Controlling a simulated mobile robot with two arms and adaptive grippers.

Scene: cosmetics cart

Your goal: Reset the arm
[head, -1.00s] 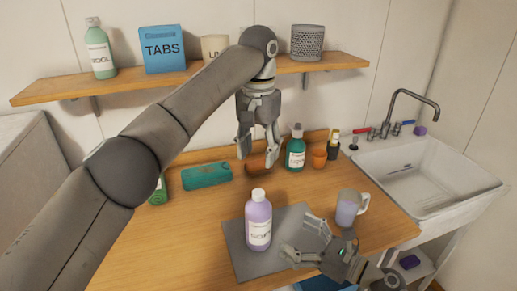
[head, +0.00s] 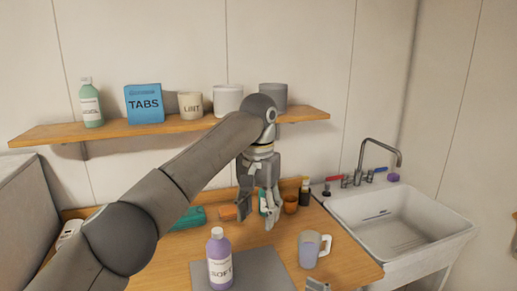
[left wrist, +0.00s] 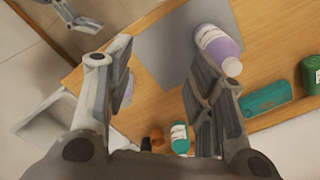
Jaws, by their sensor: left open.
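My left gripper (head: 256,212) hangs fingers down over the rear of the wooden counter (head: 185,255), below the wall shelf. Its two fingers are apart and nothing is between them. In the left wrist view the open fingers (left wrist: 165,75) show large. In the head view they partly hide a teal bottle (head: 263,202). My right gripper (head: 317,286) shows only as a tip at the bottom edge; part of it also shows at the upper left of the left wrist view (left wrist: 75,15).
A purple bottle (head: 219,260) stands on a grey mat (head: 258,270), with a mug (head: 310,248) to the right. An orange cup (head: 290,204) and dark bottle (head: 305,193) stand at the back. The shelf (head: 60,132) holds several containers. A sink (head: 405,225) is at right.

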